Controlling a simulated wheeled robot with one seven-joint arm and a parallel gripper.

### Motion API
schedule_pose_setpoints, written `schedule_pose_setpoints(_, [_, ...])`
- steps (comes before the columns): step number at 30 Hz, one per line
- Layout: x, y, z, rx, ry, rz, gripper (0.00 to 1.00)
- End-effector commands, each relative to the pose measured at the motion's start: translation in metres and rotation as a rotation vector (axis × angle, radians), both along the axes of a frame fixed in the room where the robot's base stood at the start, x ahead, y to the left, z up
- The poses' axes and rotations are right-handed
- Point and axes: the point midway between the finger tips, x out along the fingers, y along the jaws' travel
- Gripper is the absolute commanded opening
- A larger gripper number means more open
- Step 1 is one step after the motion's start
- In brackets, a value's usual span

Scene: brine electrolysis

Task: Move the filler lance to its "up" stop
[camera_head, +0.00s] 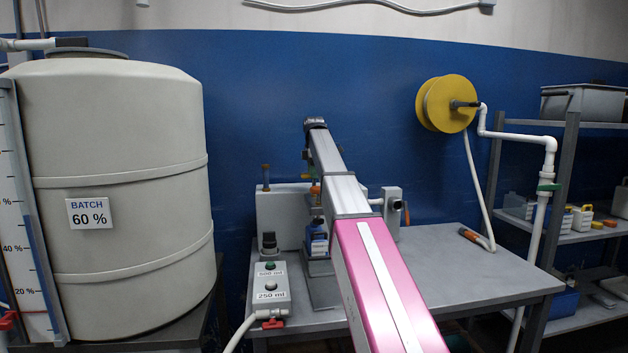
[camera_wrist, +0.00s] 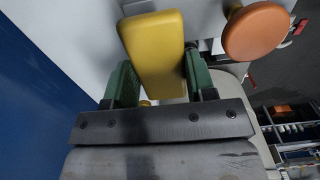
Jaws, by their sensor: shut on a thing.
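My gripper (camera_wrist: 160,76) has its green fingers on either side of a yellow block-shaped handle (camera_wrist: 155,36) and is shut on it. An orange round knob (camera_wrist: 256,33) stands to the right of the handle in the wrist view, apart from the fingers. In the head view my arm covers most of the filler station, whose pale housing (camera_head: 280,215) stands at the back of the bench. A small blue bottle (camera_head: 317,240) stands at the station, just left of my arm. The lance itself is hidden or cannot be made out, and so is its height.
A big batch tank (camera_head: 110,240) stands at the left. The grey bench (camera_head: 460,265) is mostly clear on the right, apart from an orange-handled hose end (camera_head: 477,239). A yellow reel (camera_head: 441,104) hangs above.

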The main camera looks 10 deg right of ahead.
Motion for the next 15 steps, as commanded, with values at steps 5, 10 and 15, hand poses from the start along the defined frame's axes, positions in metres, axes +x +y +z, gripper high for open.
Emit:
schedule_pose_setpoints(5, [0.0003,0.0,0.0158,0.0,-0.001,0.0,0.08])
schedule_pose_setpoints(10, [0.0005,0.0,0.0164,0.0,-0.002,0.0,0.08])
schedule_pose_setpoints(15, [0.0007,0.0,0.016,0.0,-0.002,0.0,0.77])
